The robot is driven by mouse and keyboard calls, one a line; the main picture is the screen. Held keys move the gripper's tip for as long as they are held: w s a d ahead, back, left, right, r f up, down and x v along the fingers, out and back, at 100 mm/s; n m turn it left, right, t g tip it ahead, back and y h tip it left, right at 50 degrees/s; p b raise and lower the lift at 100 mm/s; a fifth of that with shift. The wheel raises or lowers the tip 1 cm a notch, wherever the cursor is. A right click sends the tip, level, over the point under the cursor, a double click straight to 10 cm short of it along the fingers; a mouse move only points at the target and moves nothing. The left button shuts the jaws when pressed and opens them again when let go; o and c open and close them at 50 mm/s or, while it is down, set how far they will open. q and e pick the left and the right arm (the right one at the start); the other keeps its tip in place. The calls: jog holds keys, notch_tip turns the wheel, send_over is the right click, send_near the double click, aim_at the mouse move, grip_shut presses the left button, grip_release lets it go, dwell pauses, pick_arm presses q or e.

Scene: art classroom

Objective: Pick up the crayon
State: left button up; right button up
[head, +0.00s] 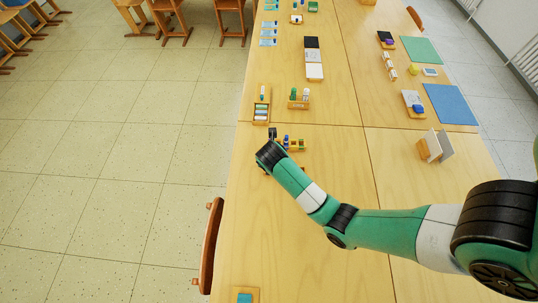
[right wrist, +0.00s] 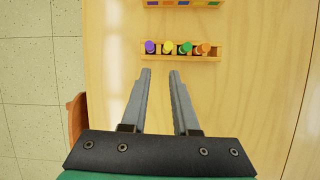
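Several crayons stand in a row in a small wooden holder (right wrist: 182,58) in the right wrist view: purple (right wrist: 150,46), yellow (right wrist: 167,47), green (right wrist: 186,47) and orange (right wrist: 203,49). The holder also shows, partly hidden by my arm, in the head view. My right gripper (right wrist: 160,74) is open and empty. Its fingertips are on the near side of the holder, apart from the crayons, and point toward the yellow and green ones. Which crayon is meant, I cannot tell. My left gripper is not in view.
Beyond the holder stand a box of coloured sticks (head: 261,112) and a small rack of bottles (head: 299,99). A blue mat (head: 450,104) and a card stand (head: 435,146) are at the right. The near tabletop (head: 320,255) is mostly clear; a chair (head: 212,245) touches its left edge.

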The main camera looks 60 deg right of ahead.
jog(key=b+x, duration=0.2)
jog(key=x, duration=0.1)
jog(key=d+b+x, duration=0.1)
jog(key=x, duration=0.3)
jog(key=s+b+x, duration=0.1)
jog(key=b+x, duration=0.1)
jog(key=x, duration=0.2)
jog(key=shift+d+r+b, duration=0.2)
jog(key=shift+r+b, duration=0.05)
jog(key=shift+b, duration=0.05)
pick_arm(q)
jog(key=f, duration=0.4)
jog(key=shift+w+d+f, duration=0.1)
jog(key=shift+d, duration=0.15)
pick_arm(e)
jog(key=shift+c, duration=0.3)
grip_shut()
